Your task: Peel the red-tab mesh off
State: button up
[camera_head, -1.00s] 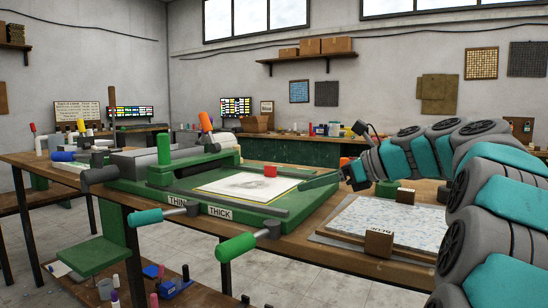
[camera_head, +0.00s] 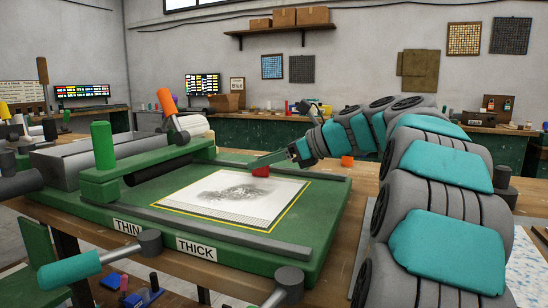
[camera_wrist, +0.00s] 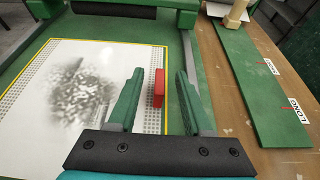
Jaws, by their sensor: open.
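The white mesh sheet (camera_head: 215,198) with a grey smudged patch lies flat on the green press bed (camera_head: 330,215), inside a yellow outline. Its red tab (camera_head: 261,171) stands at the sheet's far right edge. In the wrist view the red tab (camera_wrist: 159,88) stands up near the sheet's right edge, and the mesh (camera_wrist: 30,110) shows a dotted border. My gripper (camera_wrist: 158,90) is open, with its two green fingers on either side of the tab. From the head view, my gripper (camera_head: 268,160) is right at the tab; contact cannot be told.
A green bridge with a roller (camera_head: 150,165) spans the bed's left side. Labels THIN (camera_head: 127,227) and THICK (camera_head: 197,249) mark the front edge, near turquoise and grey handles. A green board marked LONG (camera_wrist: 262,85) lies right of the bed.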

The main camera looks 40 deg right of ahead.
aim_at(250, 174)
jog(key=shift+x, duration=2.05)
grip_shut()
